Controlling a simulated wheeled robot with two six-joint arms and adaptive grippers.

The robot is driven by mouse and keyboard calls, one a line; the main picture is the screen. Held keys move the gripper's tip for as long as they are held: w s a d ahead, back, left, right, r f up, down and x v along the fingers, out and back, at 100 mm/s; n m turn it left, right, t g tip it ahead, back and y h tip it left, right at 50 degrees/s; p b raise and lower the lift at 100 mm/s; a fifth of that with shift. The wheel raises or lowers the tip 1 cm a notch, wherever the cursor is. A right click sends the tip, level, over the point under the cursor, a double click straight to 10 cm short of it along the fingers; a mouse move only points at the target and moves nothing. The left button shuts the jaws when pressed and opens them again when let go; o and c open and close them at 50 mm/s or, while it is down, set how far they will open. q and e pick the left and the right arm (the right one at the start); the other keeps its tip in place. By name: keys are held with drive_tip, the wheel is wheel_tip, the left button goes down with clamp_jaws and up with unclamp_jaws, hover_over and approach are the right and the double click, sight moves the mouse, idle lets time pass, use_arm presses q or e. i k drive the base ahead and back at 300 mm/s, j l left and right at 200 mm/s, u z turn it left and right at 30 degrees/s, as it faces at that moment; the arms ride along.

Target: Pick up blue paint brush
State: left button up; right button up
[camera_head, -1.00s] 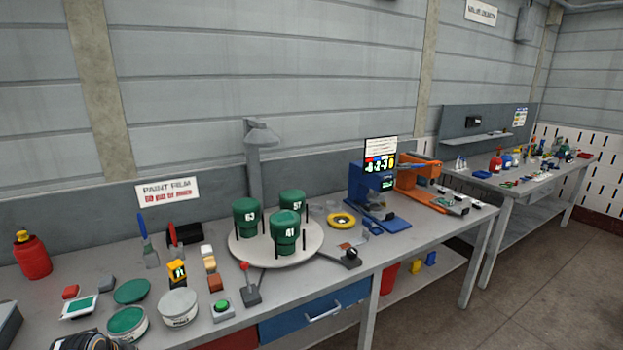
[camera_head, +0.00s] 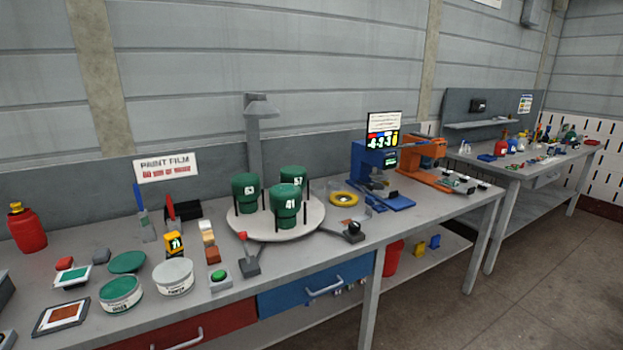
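The blue paint brush (camera_head: 140,198) stands upright on the left part of the workbench, below the "PAINT FILM" sign, with its blue handle pointing up. Its lower end is pale grey. A brush with a red handle (camera_head: 170,207) stands just right of it, by a black box. Neither of my grippers shows in the head view, and nothing touches the blue brush.
A red bottle (camera_head: 28,230) is at far left. A round turntable (camera_head: 245,226) with green numbered cylinders stands to the right.

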sight(143, 215)
drive_tip(key=u, duration=1.25)
